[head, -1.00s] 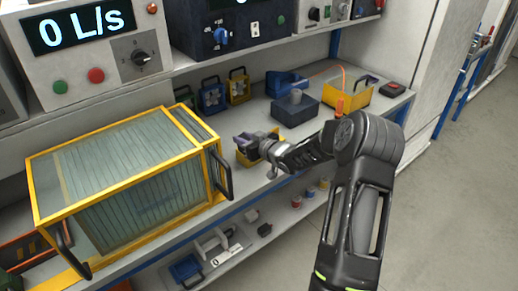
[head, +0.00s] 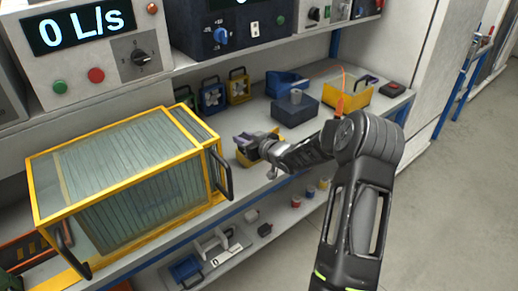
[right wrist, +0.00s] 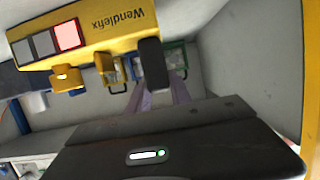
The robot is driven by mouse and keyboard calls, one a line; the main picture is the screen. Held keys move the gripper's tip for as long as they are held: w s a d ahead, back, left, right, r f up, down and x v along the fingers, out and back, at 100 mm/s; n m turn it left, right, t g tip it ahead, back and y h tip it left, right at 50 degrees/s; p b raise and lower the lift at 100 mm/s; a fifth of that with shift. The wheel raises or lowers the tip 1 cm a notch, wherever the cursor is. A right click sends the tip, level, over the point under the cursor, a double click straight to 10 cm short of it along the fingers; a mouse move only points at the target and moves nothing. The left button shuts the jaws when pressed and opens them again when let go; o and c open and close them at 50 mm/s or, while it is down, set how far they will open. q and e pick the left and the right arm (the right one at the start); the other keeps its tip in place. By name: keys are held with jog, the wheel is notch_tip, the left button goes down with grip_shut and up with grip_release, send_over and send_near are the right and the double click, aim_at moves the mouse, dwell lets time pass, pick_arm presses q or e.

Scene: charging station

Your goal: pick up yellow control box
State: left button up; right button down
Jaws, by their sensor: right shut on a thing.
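The yellow control box (head: 243,159) is at the front edge of the workbench, right of the big yellow-framed case. My right gripper (head: 250,142) is over it and covers part of it. In the right wrist view the yellow box (right wrist: 105,38) fills the upper left, with the word Wendlefix, square buttons, one of them lit red, and a black knob or handle (right wrist: 152,66). The fingers of my right gripper (right wrist: 160,95) reach to the box beside that black part and are shut on it. The exact grip point is hard to see. My left gripper is not in view.
The yellow-framed case (head: 125,175) with black handles stands close on the left. Small blue and yellow framed units (head: 212,95) stand at the back. The lower shelf holds several small parts.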

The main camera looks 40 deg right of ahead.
jog(key=shift+r, duration=0.1)
notch_tip(320, 180, up, 10)
dwell(0.6)
dwell(0.6)
